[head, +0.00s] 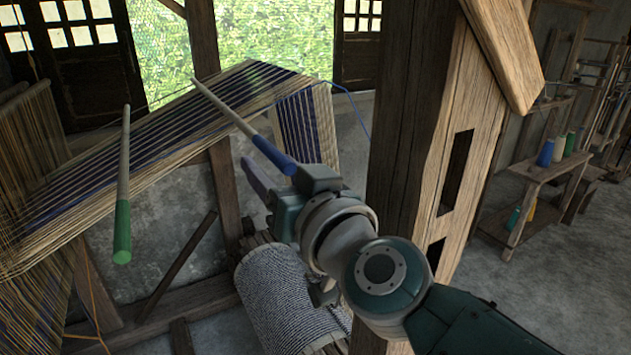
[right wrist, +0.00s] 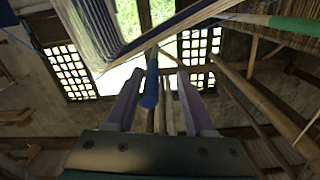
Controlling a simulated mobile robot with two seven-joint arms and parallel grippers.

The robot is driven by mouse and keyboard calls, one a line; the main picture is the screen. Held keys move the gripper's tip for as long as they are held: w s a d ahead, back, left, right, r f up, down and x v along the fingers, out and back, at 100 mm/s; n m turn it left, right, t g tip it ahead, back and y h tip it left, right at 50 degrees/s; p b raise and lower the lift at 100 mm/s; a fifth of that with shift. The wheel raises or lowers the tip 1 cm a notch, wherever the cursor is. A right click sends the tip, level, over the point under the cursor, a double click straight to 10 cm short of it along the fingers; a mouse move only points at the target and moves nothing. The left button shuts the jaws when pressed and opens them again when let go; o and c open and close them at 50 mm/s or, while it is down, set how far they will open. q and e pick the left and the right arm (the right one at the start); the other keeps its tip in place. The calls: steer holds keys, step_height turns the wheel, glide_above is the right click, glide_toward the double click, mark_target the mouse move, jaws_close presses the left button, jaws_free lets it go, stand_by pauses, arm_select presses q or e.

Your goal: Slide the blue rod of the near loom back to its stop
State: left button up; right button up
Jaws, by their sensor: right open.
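The blue rod (head: 273,155) has a pale wooden shaft and a blue grip end. It slants from the upper left down to my right gripper in the head view. My right gripper (head: 265,172) is open at the blue end. In the right wrist view the blue end (right wrist: 150,88) lies between the two spread purple fingers, nearer the left one; I cannot tell whether it touches. The rod's stop cannot be made out. My left gripper is not in view.
A green-ended rod (head: 122,230) stands to the left. Striped warp threads (head: 150,150) stretch behind the rods. A thick wooden post (head: 420,130) stands close to the right of my arm. A rolled cloth beam (head: 285,300) lies below. A bench with spools (head: 545,172) is far right.

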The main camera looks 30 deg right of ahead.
steer(key=s+a+f+n+g+y+b, duration=0.1)
steer(key=s+a+f+n+g+y, duration=0.2)
steer(key=s, duration=0.4)
steer(key=s+a+f+n+g+y+b, duration=0.1)
steer(key=s+a+f+n+g+y, duration=0.2)
steer(key=s, duration=0.4)
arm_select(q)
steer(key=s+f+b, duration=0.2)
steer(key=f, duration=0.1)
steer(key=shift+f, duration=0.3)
arm_select(e)
steer(key=s+d+f+g+h, duration=0.3)
steer(key=s+f, duration=0.4)
steer(key=s, duration=0.4)
steer(key=d+g, duration=0.1)
steer(key=g, duration=0.1)
steer(key=shift+d+g, duration=0.2)
steer(key=shift+g, duration=0.2)
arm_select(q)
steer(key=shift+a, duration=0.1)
